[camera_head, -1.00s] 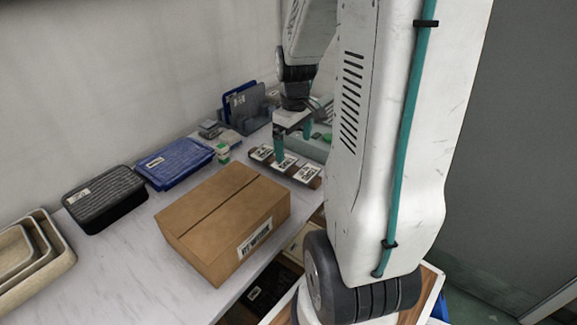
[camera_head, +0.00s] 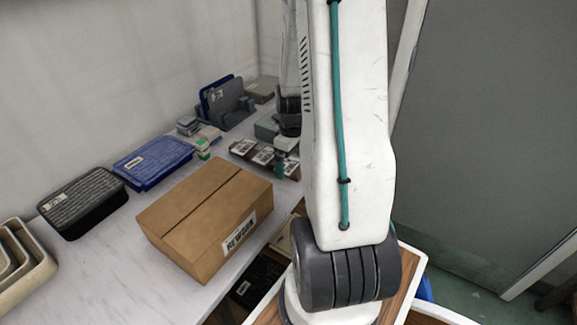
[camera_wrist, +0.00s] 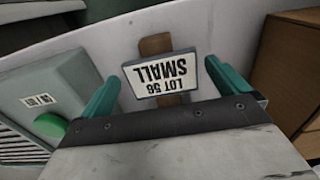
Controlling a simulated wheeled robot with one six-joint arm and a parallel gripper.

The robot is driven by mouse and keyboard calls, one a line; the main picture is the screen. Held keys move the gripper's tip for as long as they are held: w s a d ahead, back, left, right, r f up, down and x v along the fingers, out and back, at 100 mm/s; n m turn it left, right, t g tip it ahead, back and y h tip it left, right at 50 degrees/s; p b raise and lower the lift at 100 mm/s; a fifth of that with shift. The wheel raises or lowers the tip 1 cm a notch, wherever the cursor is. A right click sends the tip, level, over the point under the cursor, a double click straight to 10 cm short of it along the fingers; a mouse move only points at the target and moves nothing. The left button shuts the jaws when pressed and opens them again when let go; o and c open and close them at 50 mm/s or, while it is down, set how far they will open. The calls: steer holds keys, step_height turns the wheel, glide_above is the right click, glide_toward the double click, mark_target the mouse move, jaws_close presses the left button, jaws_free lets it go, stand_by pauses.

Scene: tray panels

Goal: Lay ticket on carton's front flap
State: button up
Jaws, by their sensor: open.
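The carton (camera_head: 178,215) is a closed brown box on the table, with a seam along its top and a white label on its front side. The top flap on the front side of the seam (camera_head: 220,207) looks bare. In the wrist view, a white ticket (camera_wrist: 160,74) reading "LOT 56 SMALL" appears upside down over a brown strip (camera_wrist: 155,44). My gripper (camera_wrist: 168,88) is open, with teal fingers on either side of the ticket. I cannot tell whether they touch it. In the head view the gripper is partly hidden by my arm, beside a row of tickets (camera_head: 263,156).
A blue container (camera_head: 153,163) and a dark grey container (camera_head: 82,205) stand along the wall. Nested beige trays (camera_head: 30,262) are at the left. File holders (camera_head: 228,103) stand at the back. A grey-green device (camera_wrist: 52,95) lies left of my gripper.

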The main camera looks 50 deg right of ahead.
steer(key=shift+f, duration=0.25)
stand_by(0.5)
steer(key=c, duration=1)
steer(key=shift+o, duration=0.2)
